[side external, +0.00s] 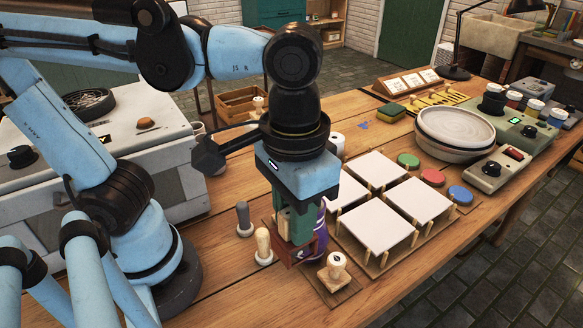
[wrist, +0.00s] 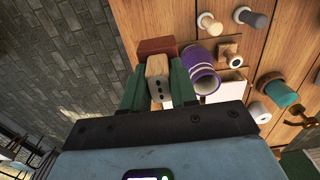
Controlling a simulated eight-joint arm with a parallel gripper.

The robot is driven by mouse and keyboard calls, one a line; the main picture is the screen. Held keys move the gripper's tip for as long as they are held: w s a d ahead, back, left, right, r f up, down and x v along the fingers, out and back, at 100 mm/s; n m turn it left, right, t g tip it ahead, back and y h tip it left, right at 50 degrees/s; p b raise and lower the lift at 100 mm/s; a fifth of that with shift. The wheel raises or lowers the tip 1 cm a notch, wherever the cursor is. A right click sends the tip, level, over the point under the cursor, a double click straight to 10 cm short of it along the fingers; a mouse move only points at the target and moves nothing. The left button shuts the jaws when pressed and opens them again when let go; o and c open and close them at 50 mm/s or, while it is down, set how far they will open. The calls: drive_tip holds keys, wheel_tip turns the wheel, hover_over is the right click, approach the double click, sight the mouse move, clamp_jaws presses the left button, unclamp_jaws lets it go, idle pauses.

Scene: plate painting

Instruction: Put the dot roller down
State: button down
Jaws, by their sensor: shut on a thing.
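My gripper (side external: 294,236) points down over the wooden table, left of the white tiles. In the wrist view its green fingers (wrist: 158,86) are shut on the dot roller (wrist: 158,76), a pale wooden handle with dark dots on its end. A red-brown block (wrist: 157,46) at its far end also shows below the fingers in the side view (side external: 305,247). The gap between it and the table is hard to judge. A purple-banded cylinder (wrist: 203,70) is close beside the right finger; in the side view my gripper partly hides it (side external: 320,222).
A grey-topped stamp (side external: 243,218), a wooden-topped stamp (side external: 263,245) and a knob on a square board (side external: 335,270) stand nearby. Several white tiles (side external: 411,198) rest on posts at the right. Beyond are coloured discs (side external: 433,177) and stacked plates (side external: 455,130). The table's front edge is close.

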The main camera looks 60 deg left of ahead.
wheel_tip(320, 180, up, 3)
drive_tip(key=w+a+n, duration=0.4)
drive_tip(key=a+n, duration=1.4)
drive_tip(key=shift+w+a+f, duration=0.1)
drive_tip(key=shift+a+f, duration=1.8)
drive_tip(key=shift+f, duration=0.8)
drive_tip(key=shift+a+f, duration=1.95)
drive_tip(key=shift+f, duration=0.75)
drive_tip(key=shift+w+a+f, duration=0.1)
drive_tip(key=shift+a+f, duration=1.8)
drive_tip(key=shift+f, duration=0.8)
